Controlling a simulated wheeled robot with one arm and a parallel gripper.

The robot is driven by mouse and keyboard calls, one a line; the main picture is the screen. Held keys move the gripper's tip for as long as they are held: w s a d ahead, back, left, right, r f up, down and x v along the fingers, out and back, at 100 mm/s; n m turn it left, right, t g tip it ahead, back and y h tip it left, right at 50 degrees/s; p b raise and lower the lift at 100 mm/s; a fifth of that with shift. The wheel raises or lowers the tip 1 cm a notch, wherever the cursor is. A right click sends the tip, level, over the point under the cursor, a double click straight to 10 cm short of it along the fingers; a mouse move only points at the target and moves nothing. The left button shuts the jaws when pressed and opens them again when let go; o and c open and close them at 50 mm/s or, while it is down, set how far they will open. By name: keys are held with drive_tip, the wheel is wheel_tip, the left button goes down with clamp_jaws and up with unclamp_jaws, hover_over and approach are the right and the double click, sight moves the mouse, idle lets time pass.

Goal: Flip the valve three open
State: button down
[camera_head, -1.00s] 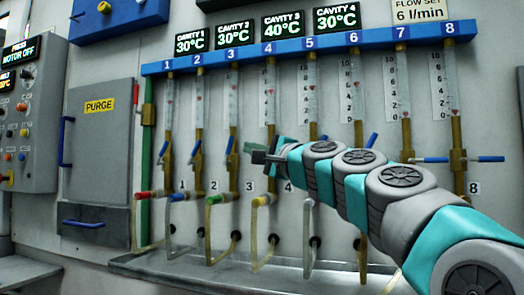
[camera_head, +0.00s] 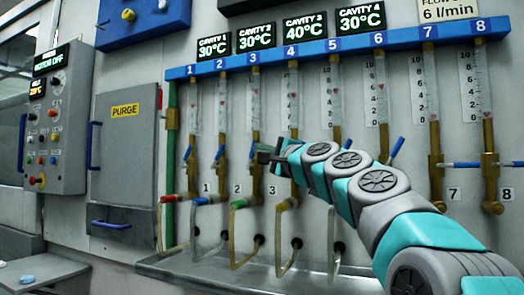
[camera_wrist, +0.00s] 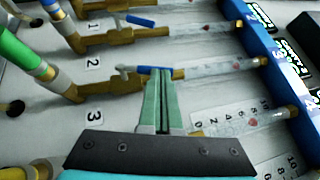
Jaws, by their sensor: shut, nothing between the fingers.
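The valve three pipe (camera_head: 255,115) is a brass column under the blue rail number 3. Its blue handle (camera_head: 252,150) stands upright, slightly tilted, and lies nearly along the pipe. In the wrist view, the blue handle (camera_wrist: 153,69) lies just beyond my fingertips, above the label 3 (camera_wrist: 94,116). My gripper (camera_head: 262,151) is shut and empty, with green fingers. In the wrist view, the tips of my gripper (camera_wrist: 157,74) overlap the handle's near edge; I cannot tell whether they touch it.
The valve two handle (camera_wrist: 140,20) is close by in the wrist view. Valve seven's handle (camera_head: 465,165) points sideways. Coloured hose fittings, including a green one (camera_head: 240,204), are below. A grey purge cabinet (camera_head: 124,160) stands left. A metal ledge (camera_head: 200,268) runs beneath the pipes.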

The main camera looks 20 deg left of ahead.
drive_tip(key=shift+r, duration=0.1)
drive_tip(key=a+r+n+g+h+p, duration=0.1)
drive_tip(key=n+g+h+p, duration=0.1)
drive_tip(key=p, duration=0.8)
drive_tip(key=shift+a+r, duration=0.15)
drive_tip(key=shift+a, duration=0.05)
